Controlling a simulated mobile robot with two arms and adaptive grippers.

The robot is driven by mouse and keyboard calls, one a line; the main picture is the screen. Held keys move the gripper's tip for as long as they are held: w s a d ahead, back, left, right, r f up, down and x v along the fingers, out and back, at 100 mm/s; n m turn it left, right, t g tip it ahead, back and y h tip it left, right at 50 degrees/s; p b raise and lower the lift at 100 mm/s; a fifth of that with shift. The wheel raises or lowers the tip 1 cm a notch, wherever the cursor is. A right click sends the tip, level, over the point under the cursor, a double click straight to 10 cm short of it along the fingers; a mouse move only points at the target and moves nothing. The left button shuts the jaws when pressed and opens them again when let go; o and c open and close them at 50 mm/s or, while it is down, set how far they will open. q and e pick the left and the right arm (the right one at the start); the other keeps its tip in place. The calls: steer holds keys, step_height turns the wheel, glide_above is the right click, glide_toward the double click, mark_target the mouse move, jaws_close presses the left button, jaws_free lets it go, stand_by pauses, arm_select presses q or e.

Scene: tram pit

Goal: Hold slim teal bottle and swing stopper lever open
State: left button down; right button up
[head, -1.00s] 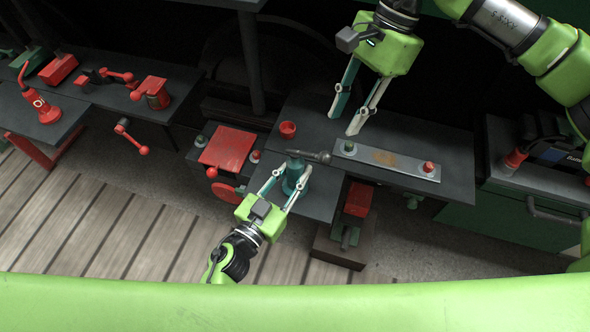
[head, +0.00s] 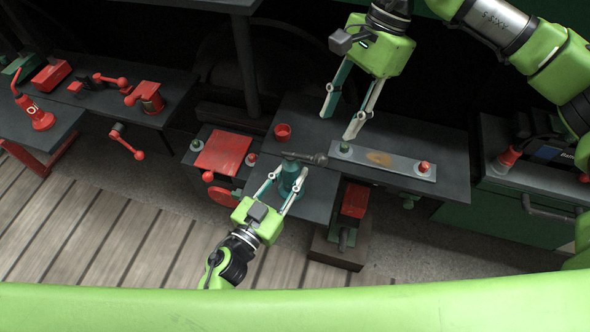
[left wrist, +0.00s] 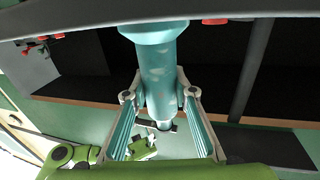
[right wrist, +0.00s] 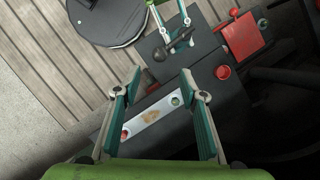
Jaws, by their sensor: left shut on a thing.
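The slim teal bottle (head: 291,179) stands on the dark bench, and its body also fills the middle of the left wrist view (left wrist: 160,75). My left gripper (head: 287,183) is shut on the bottle's body, one finger on each side. The dark stopper lever (head: 306,157) lies across the bottle's top, its round knob pointing right in the head view. The lever and knob also show in the right wrist view (right wrist: 174,45). My right gripper (head: 340,128) is open and empty, above the bench to the right of the lever and apart from it.
A metal plate (head: 390,162) with a green and a red knob lies right of the bottle. A red cup (head: 283,131) stands behind it, and a red block (head: 223,152) lies to the left. A red-topped part (head: 354,200) sits below the bench's right side.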

mark_target(321, 159)
steer(key=s+a+f+g+y, duration=0.1)
steer(key=a+f+g+y, duration=0.1)
steer(key=y, duration=0.1)
steer(key=shift+s+a+f+n, duration=0.1)
steer(key=shift+s+a+n, duration=0.05)
steer(key=shift+s+n, duration=0.2)
steer(key=shift+s+a+f+y, duration=0.15)
steer(key=shift+s+f+y, duration=0.1)
steer(key=shift+y, duration=0.45)
steer(key=shift+s+f+g+y, duration=0.15)
steer(key=shift+f+g+y, duration=0.35)
steer(key=shift+y, duration=0.7)
steer(key=shift+d+f+y, duration=0.2)
steer(key=shift+f+y, duration=0.1)
steer(key=shift+y, duration=0.3)
steer(key=d+f+m+t+y, duration=0.6)
steer(key=d+f+y, duration=0.1)
steer(key=d, duration=0.4)
steer(key=shift+n, duration=0.25)
steer(key=a, duration=1.2)
jaws_close()
